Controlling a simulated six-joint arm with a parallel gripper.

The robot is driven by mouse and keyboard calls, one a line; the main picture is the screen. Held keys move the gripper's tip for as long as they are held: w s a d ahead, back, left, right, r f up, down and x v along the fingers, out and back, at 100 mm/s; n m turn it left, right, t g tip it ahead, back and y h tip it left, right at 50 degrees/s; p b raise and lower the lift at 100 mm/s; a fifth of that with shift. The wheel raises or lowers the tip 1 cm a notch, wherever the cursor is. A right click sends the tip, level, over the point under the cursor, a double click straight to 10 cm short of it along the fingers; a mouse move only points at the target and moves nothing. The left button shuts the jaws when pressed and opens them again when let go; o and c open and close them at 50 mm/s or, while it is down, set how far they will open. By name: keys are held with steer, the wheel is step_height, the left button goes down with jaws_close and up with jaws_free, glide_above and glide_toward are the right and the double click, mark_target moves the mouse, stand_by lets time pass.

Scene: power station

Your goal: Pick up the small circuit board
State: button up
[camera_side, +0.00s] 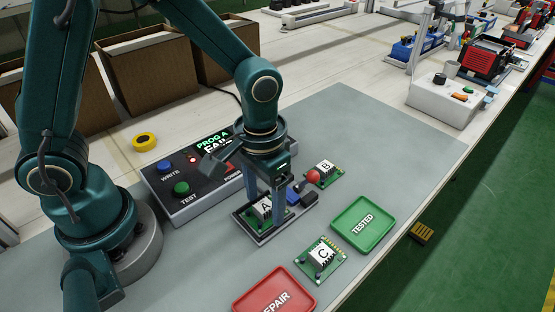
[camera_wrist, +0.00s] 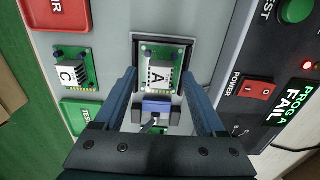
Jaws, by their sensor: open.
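Three small green circuit boards are in view, each with a white lettered label. Board A (camera_wrist: 160,70) sits in a dark-rimmed fixture (camera_side: 252,234), with a blue clamp part beside it. My gripper (camera_side: 264,208) points down around board A. In the wrist view its two fingers stand apart on either side of the board, and I see nothing gripped between them. Contact with the board's edges cannot be told. Board B (camera_side: 326,168) lies behind the fixture, near a red ball knob (camera_side: 313,177). Board C (camera_side: 321,257) lies flat on the mat in front; it also shows in the wrist view (camera_wrist: 72,73).
A programmer box (camera_side: 182,190) behind the fixture reads "PROG A FAIL". A green TESTED tray (camera_side: 376,208) and a red REPAIR tray (camera_side: 250,300) lie near the front. Cardboard boxes (camera_side: 150,80) and yellow tape (camera_side: 145,141) stand at the back left. The grey mat's right side is clear.

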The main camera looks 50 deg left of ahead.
steer(key=shift+f, duration=0.1)
jaws_close()
stand_by(0.3)
